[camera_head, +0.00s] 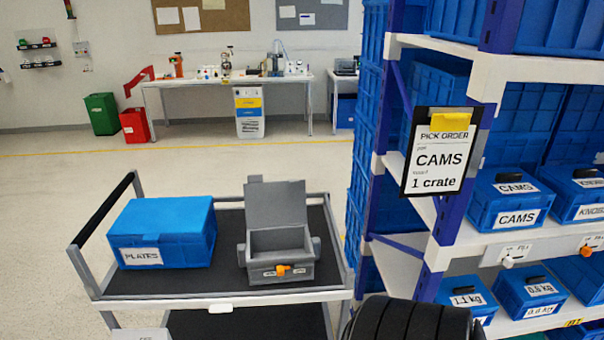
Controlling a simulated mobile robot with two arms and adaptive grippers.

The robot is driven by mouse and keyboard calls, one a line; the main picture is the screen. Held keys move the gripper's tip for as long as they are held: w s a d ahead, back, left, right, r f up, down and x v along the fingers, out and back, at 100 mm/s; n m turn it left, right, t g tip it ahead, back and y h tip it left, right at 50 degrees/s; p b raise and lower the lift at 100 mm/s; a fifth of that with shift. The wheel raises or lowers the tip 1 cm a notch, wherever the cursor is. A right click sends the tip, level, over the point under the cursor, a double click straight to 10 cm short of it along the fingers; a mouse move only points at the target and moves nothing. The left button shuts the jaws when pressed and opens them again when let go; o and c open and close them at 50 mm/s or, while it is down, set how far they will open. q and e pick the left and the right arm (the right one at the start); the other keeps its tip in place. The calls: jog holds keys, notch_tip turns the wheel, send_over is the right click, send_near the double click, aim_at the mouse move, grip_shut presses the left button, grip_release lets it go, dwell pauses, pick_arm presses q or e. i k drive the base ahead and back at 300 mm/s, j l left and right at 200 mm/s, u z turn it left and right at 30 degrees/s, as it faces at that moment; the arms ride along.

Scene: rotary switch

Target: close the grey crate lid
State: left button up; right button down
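The grey crate (279,263) stands on the cart's dark top, right of its middle. Its lid (275,204) is raised, standing nearly upright at the crate's back edge. The crate looks empty inside, though its floor is only partly visible. An orange rotary knob (283,270) sits on a light label on the crate's front face. Neither of my grippers shows in the head view, and nothing touches the lid.
A closed blue crate marked PLATES (163,233) stands left of the grey crate on the cart (226,222). A shelf rack (440,258) with several blue crates stands to the right. The floor left of the cart is clear.

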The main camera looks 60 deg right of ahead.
aim_at(270, 204)
jog(key=z, duration=1.8)
jog(key=i+j, duration=0.05)
